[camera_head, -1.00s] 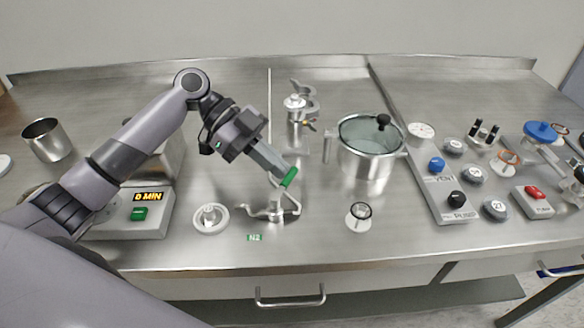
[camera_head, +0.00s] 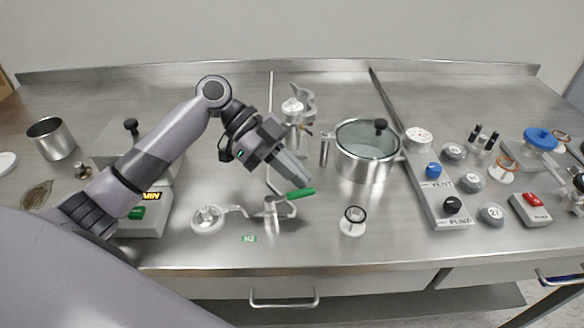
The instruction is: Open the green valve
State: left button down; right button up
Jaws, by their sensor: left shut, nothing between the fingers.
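The green valve is a small steel fitting (camera_head: 273,211) on the bench with a bent lever ending in a green grip (camera_head: 300,193). The grip lies to the right of the fitting, nearly level in the picture. A green N2 label (camera_head: 249,239) lies in front of it. My left gripper (camera_head: 299,180) is just above and behind the green grip, its fingers shut with nothing between them. I cannot tell whether the fingertips touch the grip. My right gripper is not in view.
A glass-lidded steel pot (camera_head: 366,166) stands right of the valve, with a small round glass-topped fitting (camera_head: 352,221) in front. A white flange (camera_head: 208,219) is to the left. A control panel (camera_head: 437,190) is further right. The front bench edge is near.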

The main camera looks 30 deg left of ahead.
pick_arm(q)
jog(key=shift+a, duration=0.1)
jog(key=shift+s+a, duration=0.35)
jog(key=shift+s, duration=0.35)
jog(key=v, duration=0.7)
dwell(0.6)
